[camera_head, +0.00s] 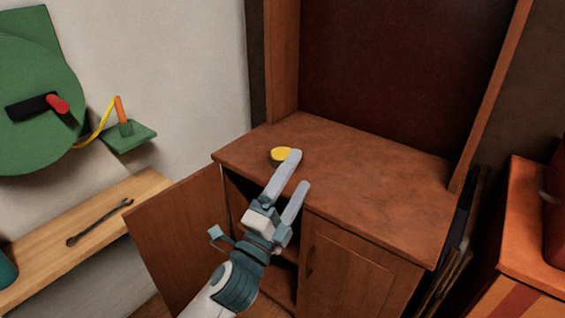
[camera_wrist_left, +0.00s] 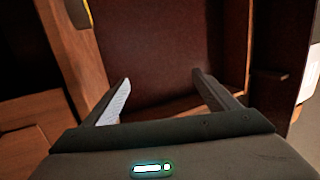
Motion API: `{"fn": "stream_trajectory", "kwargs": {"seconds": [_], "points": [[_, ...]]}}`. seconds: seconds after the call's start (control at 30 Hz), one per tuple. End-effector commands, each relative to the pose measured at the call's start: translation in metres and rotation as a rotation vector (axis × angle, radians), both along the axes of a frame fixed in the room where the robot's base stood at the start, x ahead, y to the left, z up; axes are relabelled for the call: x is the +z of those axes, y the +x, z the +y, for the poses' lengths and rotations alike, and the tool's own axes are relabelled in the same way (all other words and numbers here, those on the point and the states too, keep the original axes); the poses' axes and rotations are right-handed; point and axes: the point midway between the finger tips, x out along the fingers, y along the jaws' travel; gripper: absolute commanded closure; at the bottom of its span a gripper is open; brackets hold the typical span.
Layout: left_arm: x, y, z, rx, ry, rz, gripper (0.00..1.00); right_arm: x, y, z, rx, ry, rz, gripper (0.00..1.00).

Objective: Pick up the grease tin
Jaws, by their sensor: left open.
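In the left wrist view the gripper (camera_wrist_left: 160,82) is also open, and a yellow-edged thing, probably the tin (camera_wrist_left: 80,12), is cut off at the top left, outside the fingers. My right gripper is not in view.
The cabinet's left door (camera_head: 180,235) stands open below the arm; the right door (camera_head: 350,270) is shut. Wooden side posts and a dark back panel (camera_head: 395,75) rise behind the top. A wrench (camera_head: 98,222) lies on a bench at left. An orange cabinet (camera_head: 535,225) stands at right.

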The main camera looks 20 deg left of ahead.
Motion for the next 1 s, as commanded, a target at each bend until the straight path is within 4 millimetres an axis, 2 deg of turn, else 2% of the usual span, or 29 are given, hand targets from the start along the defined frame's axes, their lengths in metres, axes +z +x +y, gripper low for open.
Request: {"fn": "stream_trajectory", "kwargs": {"seconds": [0.03,0.1,0.2,0.3,0.4,0.57,0.7,0.83,0.97,1.0], "points": [[0.030,-0.001,-0.016,-0.024,0.103,-0.124,0.19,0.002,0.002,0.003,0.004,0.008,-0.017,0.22],[0.064,-0.008,-0.041,-0.050,0.251,-0.293,0.19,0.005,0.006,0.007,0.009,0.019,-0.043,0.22],[0.101,-0.024,-0.078,-0.079,0.465,-0.535,0.19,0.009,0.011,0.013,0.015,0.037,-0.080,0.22],[0.123,-0.044,-0.114,-0.099,0.681,-0.779,0.19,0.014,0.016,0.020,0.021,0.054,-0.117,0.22],[0.129,-0.063,-0.146,-0.114,0.901,-1.020,0.19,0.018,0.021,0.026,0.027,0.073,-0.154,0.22],[0.112,-0.084,-0.184,-0.133,1.254,-1.401,0.19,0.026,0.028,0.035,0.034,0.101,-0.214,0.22],[0.080,-0.083,-0.196,-0.161,1.567,-1.724,0.19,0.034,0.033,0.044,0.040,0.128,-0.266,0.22],[0.046,-0.065,-0.187,-0.212,1.860,-2.005,0.19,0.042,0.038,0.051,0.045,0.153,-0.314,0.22],[0.019,-0.031,-0.155,-0.308,2.155,-2.255,0.19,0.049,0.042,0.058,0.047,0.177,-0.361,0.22],[0.014,-0.019,-0.141,0.328,-2.094,2.169,0.19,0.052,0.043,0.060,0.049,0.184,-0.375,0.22]]}}
